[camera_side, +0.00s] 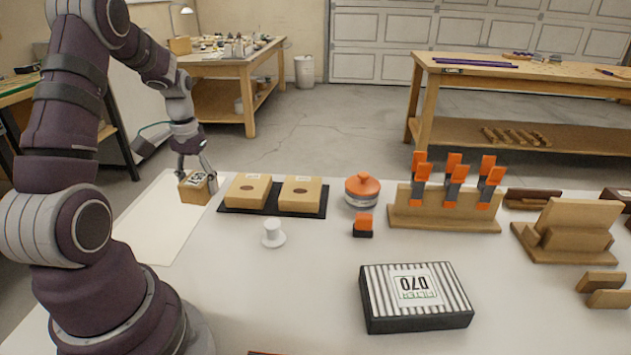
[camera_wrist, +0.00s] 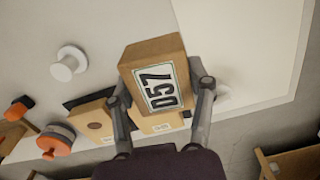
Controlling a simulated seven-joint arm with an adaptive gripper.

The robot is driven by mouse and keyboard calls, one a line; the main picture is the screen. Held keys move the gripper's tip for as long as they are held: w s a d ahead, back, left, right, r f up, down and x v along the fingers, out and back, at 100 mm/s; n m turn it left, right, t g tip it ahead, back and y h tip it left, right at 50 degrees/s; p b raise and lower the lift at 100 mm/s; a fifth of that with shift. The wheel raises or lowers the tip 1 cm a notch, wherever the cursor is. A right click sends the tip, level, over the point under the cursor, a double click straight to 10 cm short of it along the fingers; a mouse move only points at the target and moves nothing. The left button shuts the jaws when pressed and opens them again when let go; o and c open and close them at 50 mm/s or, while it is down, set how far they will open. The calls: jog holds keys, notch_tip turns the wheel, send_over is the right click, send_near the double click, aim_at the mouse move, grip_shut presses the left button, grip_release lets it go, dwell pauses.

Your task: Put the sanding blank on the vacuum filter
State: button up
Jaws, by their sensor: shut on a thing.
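My gripper (camera_side: 196,180) is shut on a wooden block, which I take to be the sanding blank (camera_side: 199,191), over the pale sheet at the left of the bench. In the wrist view the blank (camera_wrist: 155,52) sits between both fingers (camera_wrist: 160,88), with a white label that appears to read D57 facing the camera. I cannot tell how high it is above the sheet.
A black tray (camera_side: 272,211) beside my gripper holds two similar wooden blocks. A white knobbed piece (camera_side: 273,235), an orange-lidded round pot (camera_side: 362,190), a small orange-and-black block (camera_side: 363,226) and a rack of orange clamps (camera_side: 444,214) stand between or behind. The front middle is clear.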

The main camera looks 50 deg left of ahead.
jog(key=w+d+r+m, duration=0.1)
jog(key=w+d+m, duration=0.25)
jog(key=d, duration=0.35)
jog(key=w+d+r+m, duration=0.2)
jog(key=d+m, duration=0.2)
jog(key=d, duration=0.4)
jog(key=s+d+m, duration=0.3)
jog(key=d+m, duration=0.2)
jog(key=d, duration=0.2)
jog(key=s+d+m, duration=0.4)
jog(key=d, duration=0.4)
send_over(396, 304)
jog(key=shift+s+a+f, duration=0.1)
jog(key=shift+s+f, duration=0.1)
jog(key=shift+f, duration=0.35)
jog(key=shift+s+a+f, duration=0.1)
jog(key=shift+s+f, duration=0.1)
jog(key=shift+f, duration=0.35)
jog(key=shift+w+d, duration=0.15)
jog(key=shift+w, duration=0.1)
jog(key=shift+w+d+f, duration=0.1)
jog(key=shift+w+f, duration=0.1)
jog(key=shift+f, duration=1.6)
jog(key=shift+f, duration=0.1)
